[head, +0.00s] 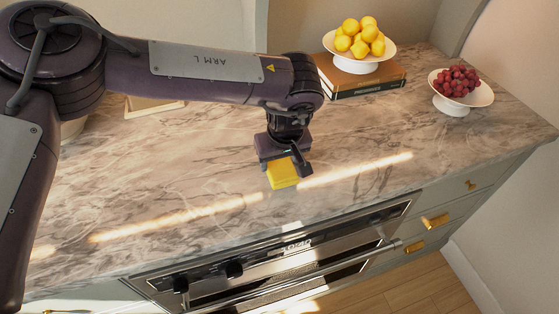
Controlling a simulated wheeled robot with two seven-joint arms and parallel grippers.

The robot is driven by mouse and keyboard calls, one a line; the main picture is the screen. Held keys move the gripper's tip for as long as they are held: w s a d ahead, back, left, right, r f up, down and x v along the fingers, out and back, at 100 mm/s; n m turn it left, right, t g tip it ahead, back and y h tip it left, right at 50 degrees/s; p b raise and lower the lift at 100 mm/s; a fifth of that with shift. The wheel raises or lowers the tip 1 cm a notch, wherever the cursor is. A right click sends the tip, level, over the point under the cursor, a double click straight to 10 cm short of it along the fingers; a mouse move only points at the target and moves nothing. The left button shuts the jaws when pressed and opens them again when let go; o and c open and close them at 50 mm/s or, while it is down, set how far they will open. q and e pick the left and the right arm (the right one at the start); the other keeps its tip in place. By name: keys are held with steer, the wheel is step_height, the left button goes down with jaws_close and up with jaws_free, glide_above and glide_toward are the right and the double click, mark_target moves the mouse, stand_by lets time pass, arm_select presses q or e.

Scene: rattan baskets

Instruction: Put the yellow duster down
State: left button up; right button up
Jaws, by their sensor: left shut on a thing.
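The yellow duster (283,174) is a small bright yellow block in the middle of the head view, over the marble countertop (200,180) near its front edge. My left gripper (285,161) points down from above and is shut on the duster. The gripper hides the duster's upper back part. I cannot tell whether the duster's underside touches the counter. My right gripper is not in view.
A white bowl of lemons (359,66) stands on stacked books (385,81) at the back. A white bowl of red grapes (463,105) is at the right. An oven (290,250) lies below the front edge. Counter around the duster is clear.

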arm_select(q)
steer(key=shift+f, duration=0.7)
steer(key=shift+f, duration=0.1)
steer(key=o, duration=0.9)
steer(key=shift+r, duration=0.3)
steer(key=b+v, duration=0.1)
steer(key=v, duration=1)
steer(key=shift+s+r+b, duration=0.15)
steer(key=shift+r+b, duration=0.2)
